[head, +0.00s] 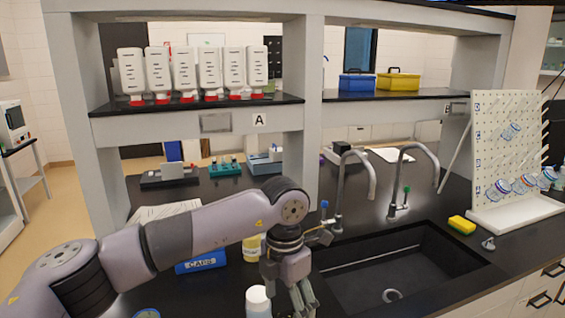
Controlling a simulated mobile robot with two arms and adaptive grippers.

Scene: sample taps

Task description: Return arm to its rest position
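My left arm (215,222) comes in from the left and reaches across the bench to the left side of the sink. My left gripper (300,300) points down in front of the sink's left edge, beside a white-capped bottle (258,302). Its fingertips run to the bottom edge of the picture, so I cannot tell whether it is open or shut. The left tap (345,190) has a blue handle (323,207) close to my wrist. The right tap (398,180) has a green handle (406,192). My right gripper is not in view.
The black sink (400,265) looks empty. A yellow sponge (461,225) lies to its right, before a white drying rack (505,150). A blue CAPS box (201,262) and a yellow-labelled jar (251,248) stand near my forearm. Shelf posts (312,100) rise behind.

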